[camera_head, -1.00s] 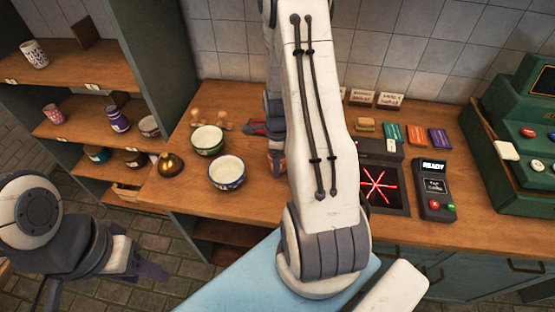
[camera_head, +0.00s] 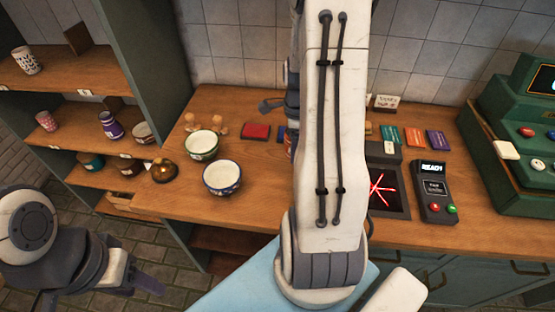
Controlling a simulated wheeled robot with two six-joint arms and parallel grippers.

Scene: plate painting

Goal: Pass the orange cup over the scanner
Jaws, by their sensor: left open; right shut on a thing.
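My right arm rises through the middle of the head view and covers most of its own gripper (camera_head: 284,108). A dark part of that gripper sticks out left of the arm, above the counter. An orange-brown sliver, likely the orange cup (camera_head: 289,146), shows at the arm's left edge; the rest is hidden. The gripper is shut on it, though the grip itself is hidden. The scanner (camera_head: 400,209), a dark box with a window of red lines, sits on the counter just right of the arm. My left gripper (camera_head: 140,284) is open and empty at the lower left, away from the counter.
A green bowl (camera_head: 203,146), a blue-rimmed bowl (camera_head: 222,179) and a brass bell (camera_head: 164,170) stand left on the counter. A terminal (camera_head: 434,190) reading READY and a green register (camera_head: 515,150) stand right. Shelves (camera_head: 75,140) hold cups.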

